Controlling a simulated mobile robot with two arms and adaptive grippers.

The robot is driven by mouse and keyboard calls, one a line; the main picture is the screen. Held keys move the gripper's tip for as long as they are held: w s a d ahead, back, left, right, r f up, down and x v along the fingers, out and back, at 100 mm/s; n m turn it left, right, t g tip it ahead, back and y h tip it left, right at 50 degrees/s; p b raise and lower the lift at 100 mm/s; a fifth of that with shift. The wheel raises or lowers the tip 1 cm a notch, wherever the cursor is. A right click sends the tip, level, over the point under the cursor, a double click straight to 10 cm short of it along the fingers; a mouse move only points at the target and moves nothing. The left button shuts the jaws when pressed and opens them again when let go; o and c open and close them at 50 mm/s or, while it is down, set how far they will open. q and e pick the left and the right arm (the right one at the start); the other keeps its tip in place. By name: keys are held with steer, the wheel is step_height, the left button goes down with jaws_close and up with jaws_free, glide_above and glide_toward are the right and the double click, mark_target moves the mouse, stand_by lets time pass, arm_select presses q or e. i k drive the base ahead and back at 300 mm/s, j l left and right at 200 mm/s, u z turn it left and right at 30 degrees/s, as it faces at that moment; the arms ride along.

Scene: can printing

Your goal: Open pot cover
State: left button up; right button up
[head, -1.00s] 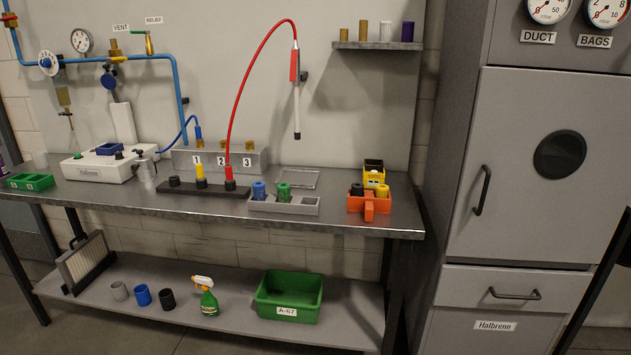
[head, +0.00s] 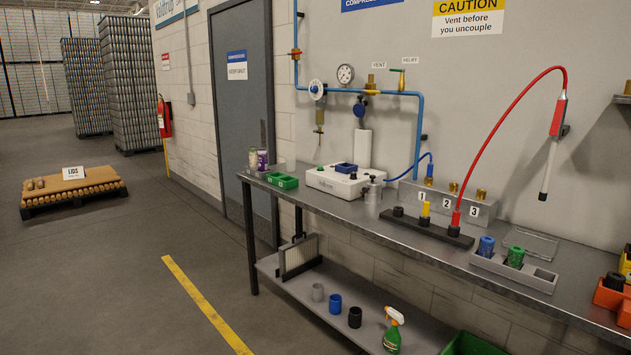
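Neither of my grippers shows in the head view. I cannot tell for sure which thing is the pot. A small grey metal canister (head: 373,192) with a fitting on top stands at the right end of the white bench unit (head: 334,182) on the workbench. Small containers (head: 257,160) stand at the bench's far left end. No open lid is visible on any of them.
The steel workbench (head: 440,238) runs along the wall, with a lower shelf (head: 297,292) holding cups and a spray bottle (head: 393,330). A red hose (head: 506,120) arches above it. A pallet labelled LIDS (head: 72,188) lies at left. The floor between is clear.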

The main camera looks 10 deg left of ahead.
mark_target(373, 187)
steer(key=i+u, duration=0.1)
steer(key=i, duration=0.4)
steer(key=i+l+u, duration=0.15)
steer(key=i, duration=0.4)
steer(key=i+l+u, duration=0.1)
steer(key=i, duration=0.4)
